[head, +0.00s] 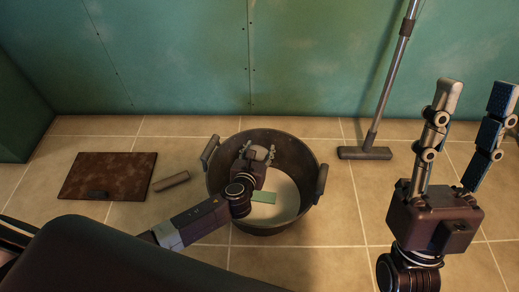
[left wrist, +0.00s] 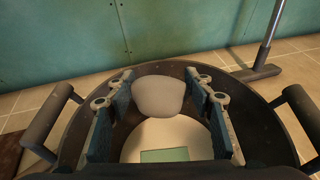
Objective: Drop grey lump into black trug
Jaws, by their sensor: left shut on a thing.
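The black trug (head: 312,158) stands on the tiled floor in the middle of the head view, with a handle on each side. My left gripper (head: 257,153) is over the trug's opening, within its rim as seen from the head. It is shut on the grey lump (left wrist: 160,96), which sits between the two fingers in the left wrist view. In the head view the lump (head: 258,153) is small and partly hidden by the gripper. My right gripper (head: 475,95) is raised at the right, its fingers wide apart and empty.
A flat green piece (head: 263,197) lies on the trug's pale bottom. A brown rusty plate (head: 107,175) and a small brown block (head: 171,181) lie on the floor to the left. A floor-cleaning head on a pole (head: 365,152) leans by the green wall (head: 190,60).

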